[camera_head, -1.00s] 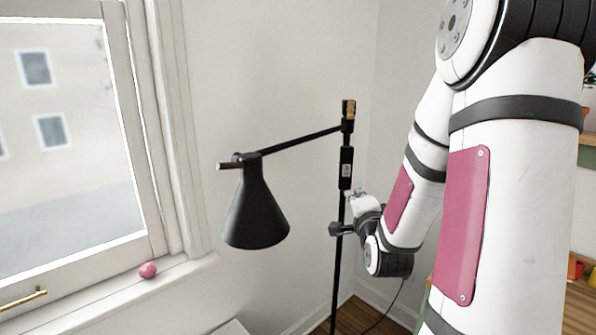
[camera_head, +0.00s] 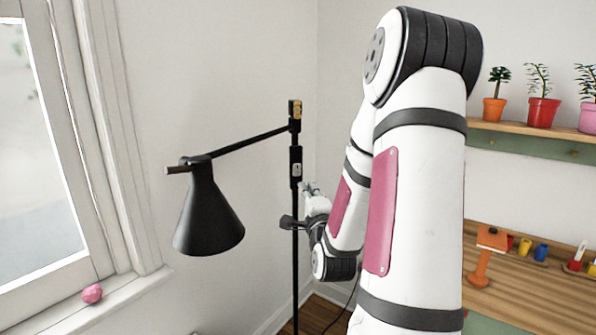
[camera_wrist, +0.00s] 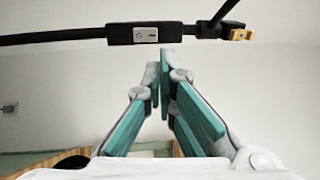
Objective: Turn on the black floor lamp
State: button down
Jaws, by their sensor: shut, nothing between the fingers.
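The black floor lamp (camera_head: 295,250) stands in front of the room corner in the head view, its cone shade (camera_head: 209,215) hanging from a side arm to the left. No glow shows at the shade. A black box with a light switch plate (camera_head: 296,169) is on the upper pole. In the wrist view the pole runs sideways across the top, and the switch plate (camera_wrist: 146,35) faces me. My gripper (camera_wrist: 160,72) is shut and empty, its tips just below the switch box in that picture. I cannot tell whether they touch it. In the head view my gripper (camera_head: 308,188) is beside the pole, slightly below the switch.
A window sill with a pink object (camera_head: 92,293) is at left. A shelf (camera_head: 540,137) with potted plants is at right, above a wooden worktop (camera_head: 530,295) with small tools and cups. A brass-coloured fitting (camera_head: 295,109) tops the lamp pole.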

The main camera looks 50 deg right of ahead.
aim_at(297, 161)
jog(key=x, duration=1.2)
jog(key=shift+w+d, duration=0.2)
jog(key=shift+w, duration=0.1)
jog(key=shift+r, duration=0.1)
jog(key=shift+w+d+r+p, duration=0.15)
jog(key=shift+r+p, duration=0.1)
jog(key=shift+p, duration=0.4)
jog(key=shift+w+d+g+y+p, duration=0.1)
jog(key=shift+g+y+p, duration=0.2)
jog(key=shift+y, duration=0.1)
jog(key=shift+f, duration=0.15)
